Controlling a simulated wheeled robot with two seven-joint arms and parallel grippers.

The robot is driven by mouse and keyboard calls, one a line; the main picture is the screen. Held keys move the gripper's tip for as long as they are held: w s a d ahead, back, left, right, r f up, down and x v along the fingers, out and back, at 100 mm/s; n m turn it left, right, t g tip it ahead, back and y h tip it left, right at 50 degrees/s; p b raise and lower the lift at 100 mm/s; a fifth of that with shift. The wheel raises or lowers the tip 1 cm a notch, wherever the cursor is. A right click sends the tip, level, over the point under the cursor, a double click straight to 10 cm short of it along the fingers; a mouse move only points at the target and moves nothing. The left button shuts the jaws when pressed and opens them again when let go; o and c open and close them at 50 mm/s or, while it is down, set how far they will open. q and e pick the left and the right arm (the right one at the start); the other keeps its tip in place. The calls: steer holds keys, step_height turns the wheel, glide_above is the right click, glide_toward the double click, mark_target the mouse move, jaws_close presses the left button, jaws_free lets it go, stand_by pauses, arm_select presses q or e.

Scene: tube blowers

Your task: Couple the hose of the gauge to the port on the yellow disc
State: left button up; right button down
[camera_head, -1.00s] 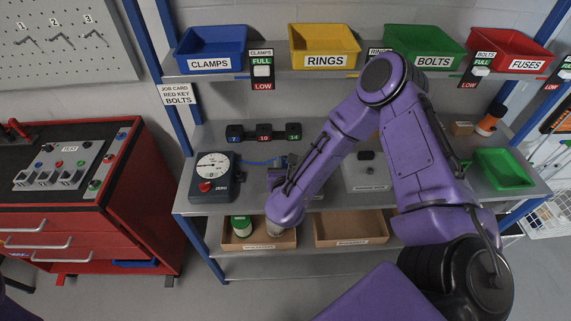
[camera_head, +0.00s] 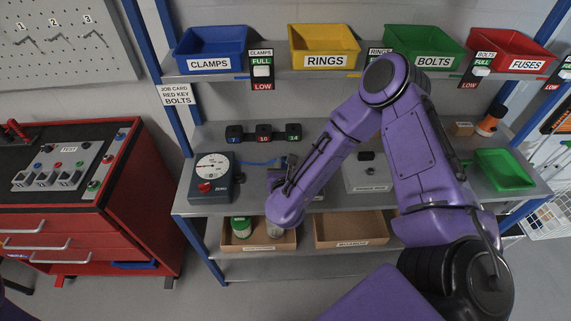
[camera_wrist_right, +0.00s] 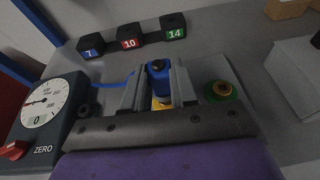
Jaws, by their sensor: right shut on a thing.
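The gripper is shut on the blue hose end (camera_wrist_right: 161,72), which has a dark top. The yellow disc (camera_wrist_right: 161,103) shows just below the hose end, between the fingers. Its port is hidden, so I cannot tell if they touch. My left gripper is out of view.
A green disc with a brass-coloured port (camera_wrist_right: 222,90) sits right of the fingers. A dark round piece (camera_wrist_right: 85,110) lies left. Numbered black blocks (camera_head: 264,133) stand behind. Labelled bins line the upper shelf, and a green tray (camera_head: 503,169) sits at the right.

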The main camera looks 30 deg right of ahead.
steer(key=shift+f+b, duration=0.6)
steer(key=shift+f, duration=0.05)
steer(key=c, duration=0.8)
jaws_free()
